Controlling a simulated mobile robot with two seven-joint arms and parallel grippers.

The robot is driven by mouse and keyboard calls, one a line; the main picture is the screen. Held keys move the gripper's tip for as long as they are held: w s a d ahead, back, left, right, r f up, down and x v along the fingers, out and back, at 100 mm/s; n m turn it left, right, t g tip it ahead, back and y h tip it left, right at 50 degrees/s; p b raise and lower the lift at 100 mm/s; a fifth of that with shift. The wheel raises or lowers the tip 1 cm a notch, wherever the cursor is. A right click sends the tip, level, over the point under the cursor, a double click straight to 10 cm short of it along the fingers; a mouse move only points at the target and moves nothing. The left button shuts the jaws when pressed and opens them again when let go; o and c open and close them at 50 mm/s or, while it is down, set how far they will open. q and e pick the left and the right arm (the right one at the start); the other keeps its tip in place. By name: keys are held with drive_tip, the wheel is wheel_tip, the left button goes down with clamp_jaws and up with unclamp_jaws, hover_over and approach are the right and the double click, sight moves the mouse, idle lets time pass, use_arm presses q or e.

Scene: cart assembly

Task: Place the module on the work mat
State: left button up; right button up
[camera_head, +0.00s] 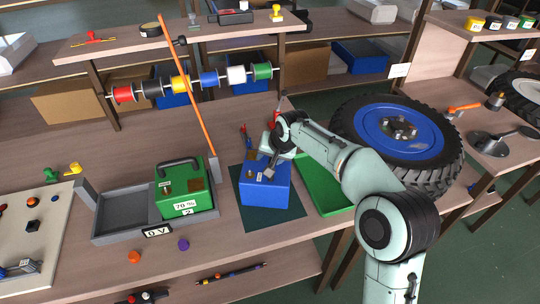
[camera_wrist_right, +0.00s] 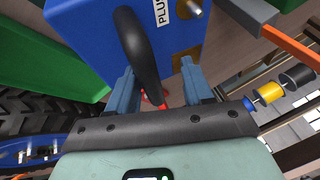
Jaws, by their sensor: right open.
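A blue module (camera_head: 266,193) stands on the dark green work mat (camera_head: 270,218) on the bench, and the mat shows around its base. My right gripper (camera_head: 268,166) is over the top of the blue module. In the right wrist view, the blue module (camera_wrist_right: 88,28) has a black handle (camera_wrist_right: 138,45) that passes between the open fingers of my right gripper (camera_wrist_right: 160,88). A green module (camera_head: 186,197) with a black handle and a "70%" label sits in the right part of a grey tray (camera_head: 105,237). My left gripper is out of view.
Coloured spools (camera_head: 195,82) hang at the back. Small orange and purple discs lie in front.

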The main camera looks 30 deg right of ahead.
drive_tip(key=v, duration=1.2)
drive_tip(key=shift+p, duration=0.45)
